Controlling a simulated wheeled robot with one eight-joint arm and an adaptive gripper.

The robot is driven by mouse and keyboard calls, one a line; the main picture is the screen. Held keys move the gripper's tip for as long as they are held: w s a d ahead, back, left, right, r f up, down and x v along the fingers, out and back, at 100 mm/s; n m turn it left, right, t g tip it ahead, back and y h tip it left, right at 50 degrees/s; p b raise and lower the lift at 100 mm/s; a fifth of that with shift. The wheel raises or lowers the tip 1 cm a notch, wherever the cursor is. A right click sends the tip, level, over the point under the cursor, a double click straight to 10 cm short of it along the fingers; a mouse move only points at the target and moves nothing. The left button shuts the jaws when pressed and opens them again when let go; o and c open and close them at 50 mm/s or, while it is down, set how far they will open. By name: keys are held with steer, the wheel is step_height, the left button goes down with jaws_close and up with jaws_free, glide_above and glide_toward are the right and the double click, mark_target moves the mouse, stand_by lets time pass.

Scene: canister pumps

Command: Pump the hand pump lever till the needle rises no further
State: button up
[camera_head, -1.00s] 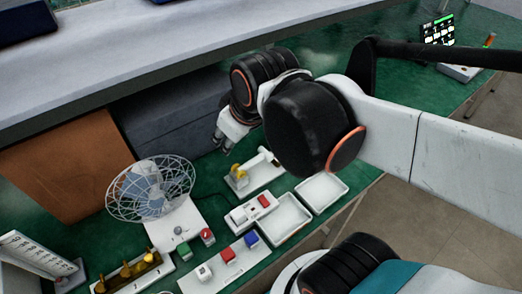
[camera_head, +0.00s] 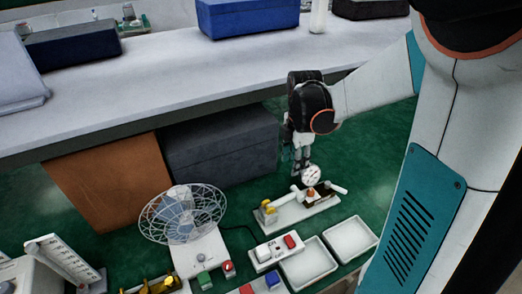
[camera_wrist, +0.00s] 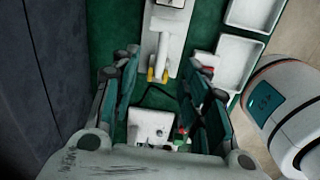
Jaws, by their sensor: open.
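The hand pump stands on a long white base (camera_head: 292,215) on the green surface in the head view. It has a round white gauge (camera_head: 312,175), and a yellow part (camera_head: 268,207) sits at the base's left end. The needle is too small to read. In the wrist view, a pale bar (camera_wrist: 161,50) runs along the base (camera_wrist: 178,45) to the yellow part (camera_wrist: 157,75); I cannot clearly tell which piece is the lever. My gripper (camera_head: 301,166) points down just behind the gauge in the head view. Its fingers (camera_wrist: 164,64) are apart, with nothing held between them.
A wire-caged fan (camera_head: 183,214) stands left of the pump. A switch box (camera_head: 277,251) and two white trays (camera_head: 349,238) lie in front. A dark grey box (camera_head: 220,147) is behind, under a pale shelf (camera_head: 200,85). Green surface is free right of the pump.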

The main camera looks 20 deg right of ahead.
mark_target(294, 193)
steer(key=shift+n, duration=0.4)
steer(key=f+b, duration=0.1)
steer(key=f, duration=0.4)
steer(key=f+b, duration=0.2)
steer(key=f, duration=0.3)
steer(key=d+f+b, duration=0.1)
steer(key=f, duration=0.4)
steer(key=shift+s+d+b, duration=0.1)
steer(key=shift+s+b, duration=0.05)
steer(key=shift+b, duration=0.15)
steer(key=shift+r, duration=0.1)
jaws_close()
